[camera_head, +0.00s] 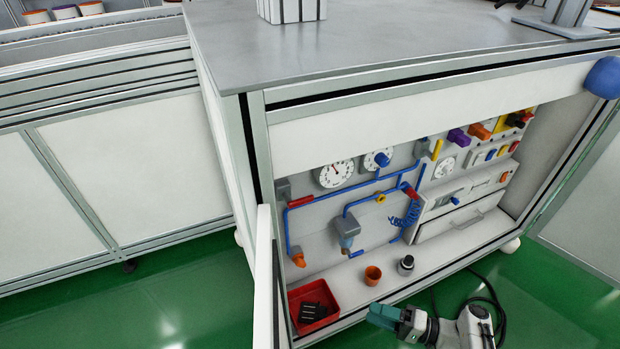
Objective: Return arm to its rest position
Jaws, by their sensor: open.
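My gripper (385,315) is at the bottom of the head view, in front of the open cabinet and low, near its bottom edge. Its teal fingers point left and hold nothing that I can see. The gap between the fingertips is hard to make out at this angle. My arm comes in from the lower right, with dark cables beside it. The gripper looks apart from the orange cup (373,275) and the dark and silver knob-like part (405,265) on the cabinet floor.
The cabinet's open door (264,280) stands left of the gripper. A red tray (308,292) with dark parts lies inside. Gauges (336,174), blue pipes and valves line the back panel. A grey worktop (400,35) is above. Green floor (560,300) is clear at right.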

